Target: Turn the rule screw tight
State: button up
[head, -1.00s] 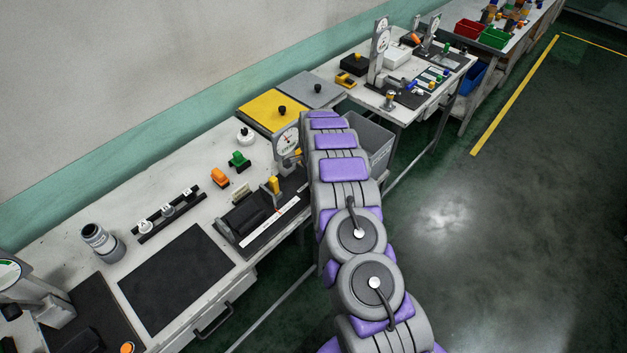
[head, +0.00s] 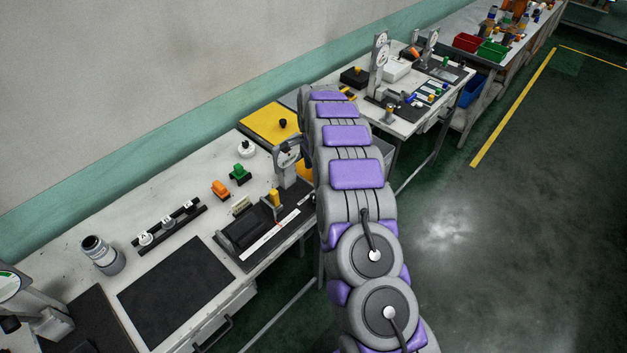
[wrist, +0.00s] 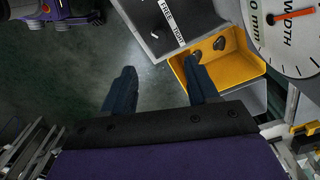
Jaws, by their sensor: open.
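I cannot make out the rule screw for certain in either view. In the head view, a black base (head: 240,228) with a white rule strip (head: 262,243) lies on the near bench. A yellow-topped upright piece (head: 274,198) stands on it, beside a grey dial stand (head: 287,172). In the wrist view, my gripper (wrist: 160,68) is open, with nothing between its two dark fingers. Beyond them is a dark plate with a white label (wrist: 172,22) that seems to read FREE and TIGHT. A large white width dial (wrist: 290,38) fills the upper right. My arm hides the gripper's fingers in the head view.
In the wrist view, a yellow bin (wrist: 238,62) holding dark pieces lies close beyond the right finger. Floor right of my arm is clear.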

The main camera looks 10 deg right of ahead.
notch_tip(320, 180, up, 5)
jog(key=shift+w+f, duration=0.1)
jog(key=shift+f, duration=0.05)
dwell(0.7)
jog(key=s+a+r+n+b, duration=0.1)
jog(key=s+r+n, duration=0.25)
jog(key=s, duration=0.35)
jog(key=s+a+r+n+b, duration=0.1)
jog(key=s+r+n, duration=0.1)
jog(key=s+r, duration=0.4)
jog(key=s+a+r+n+b, duration=0.1)
jog(key=s+r+n+b, duration=0.15)
jog(key=s, duration=0.55)
jog(key=s+d+f+n+g+b, duration=0.1)
jog(key=s+n, duration=0.2)
jog(key=s, duration=1.3)
jog(key=s+d+f+n+b, duration=0.1)
jog(key=s+n, duration=0.2)
jog(key=s, duration=1.2)
jog(key=shift+s+d+f+n+g+b, duration=0.25)
jog(key=shift+s+d+n+g+b, duration=0.05)
jog(key=shift+s+d+n+g, duration=0.1)
